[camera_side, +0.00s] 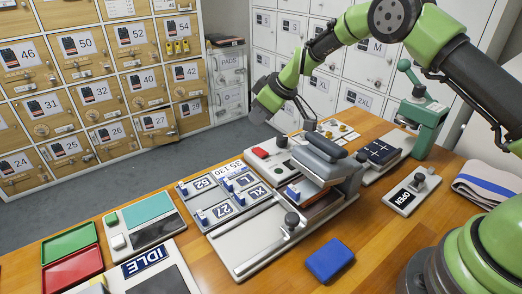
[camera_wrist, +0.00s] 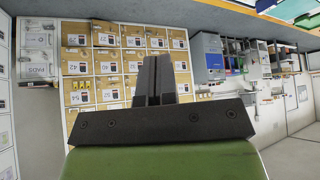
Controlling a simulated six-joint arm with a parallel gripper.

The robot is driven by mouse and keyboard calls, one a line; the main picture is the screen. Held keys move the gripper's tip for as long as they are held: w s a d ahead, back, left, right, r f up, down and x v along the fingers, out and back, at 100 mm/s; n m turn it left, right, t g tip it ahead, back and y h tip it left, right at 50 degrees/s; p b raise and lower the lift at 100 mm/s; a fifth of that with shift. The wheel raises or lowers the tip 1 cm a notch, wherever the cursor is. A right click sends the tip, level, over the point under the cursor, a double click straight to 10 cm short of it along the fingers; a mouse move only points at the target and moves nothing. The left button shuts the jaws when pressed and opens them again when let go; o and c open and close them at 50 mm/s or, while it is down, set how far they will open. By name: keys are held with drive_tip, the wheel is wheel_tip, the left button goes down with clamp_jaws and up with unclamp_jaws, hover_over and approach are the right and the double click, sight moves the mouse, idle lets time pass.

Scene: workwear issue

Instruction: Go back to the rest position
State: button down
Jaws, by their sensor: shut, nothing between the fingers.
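My gripper (camera_side: 260,114) is raised above the far edge of the wooden table, left of the press-like device with grey pads. It is shut and holds nothing. In the wrist view its two dark fingers (camera_wrist: 154,80) stand side by side, closed together. The fingers point toward the numbered lockers, and nothing touches them.
The wooden table (camera_side: 375,225) holds a grey-padded press (camera_side: 318,160), a size-tile board (camera_side: 222,195), a blue block (camera_side: 330,260), red and green trays (camera_side: 70,240), an OPEN switch plate (camera_side: 412,190) and a green hand press (camera_side: 420,115). Numbered lockers (camera_side: 90,75) stand behind.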

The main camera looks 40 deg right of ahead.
drive_tip(key=s+r+m, duration=0.2)
drive_tip(key=s+r, duration=0.4)
drive_tip(key=r, duration=0.3)
drive_tip(key=s+r+m, duration=0.2)
drive_tip(key=s+r, duration=0.4)
drive_tip(key=r, duration=0.3)
drive_tip(key=s+r+m+t+h, duration=0.1)
drive_tip(key=s+m, duration=0.5)
drive_tip(key=s, duration=1.6)
drive_tip(key=shift+s+r, duration=0.3)
drive_tip(key=shift+s, duration=0.05)
